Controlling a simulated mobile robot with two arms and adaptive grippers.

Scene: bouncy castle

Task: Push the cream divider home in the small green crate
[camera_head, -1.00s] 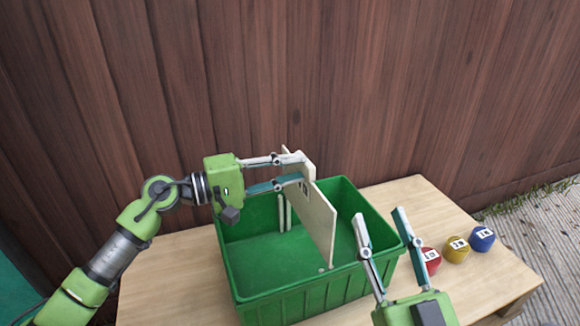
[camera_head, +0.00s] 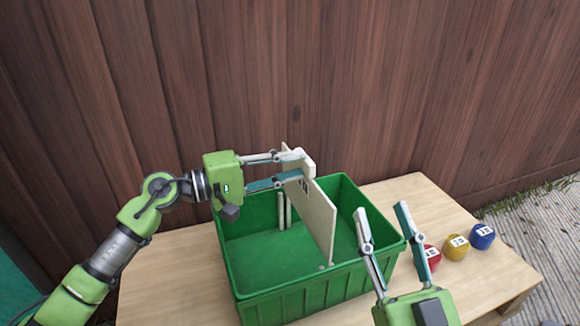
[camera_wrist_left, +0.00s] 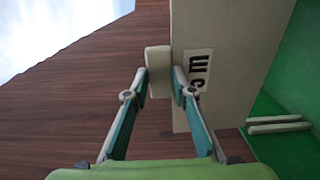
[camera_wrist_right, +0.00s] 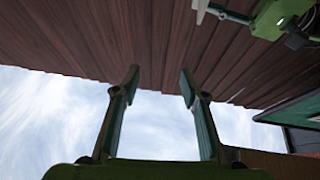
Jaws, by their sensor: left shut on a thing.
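The cream divider (camera_head: 321,220) stands upright, partly inside the small green crate (camera_head: 300,304), its top well above the rim. My left gripper (camera_head: 297,166) is shut on the divider's top tab; the left wrist view shows both fingers (camera_wrist_left: 160,72) pressed on it beside a letter label. Two cream guide rails (camera_head: 284,211) stand on the crate's inner far wall, a little left of the divider in the head view; they also show in the left wrist view (camera_wrist_left: 275,124). My right gripper (camera_head: 382,209) is open and empty beside the crate's right side.
The crate stands on a wooden table (camera_head: 177,270). A red (camera_head: 431,258), a yellow (camera_head: 455,248) and a blue labelled object (camera_head: 482,236) stand right of my right gripper. A brown plank wall (camera_head: 350,80) rises behind the table. The table's left part is clear.

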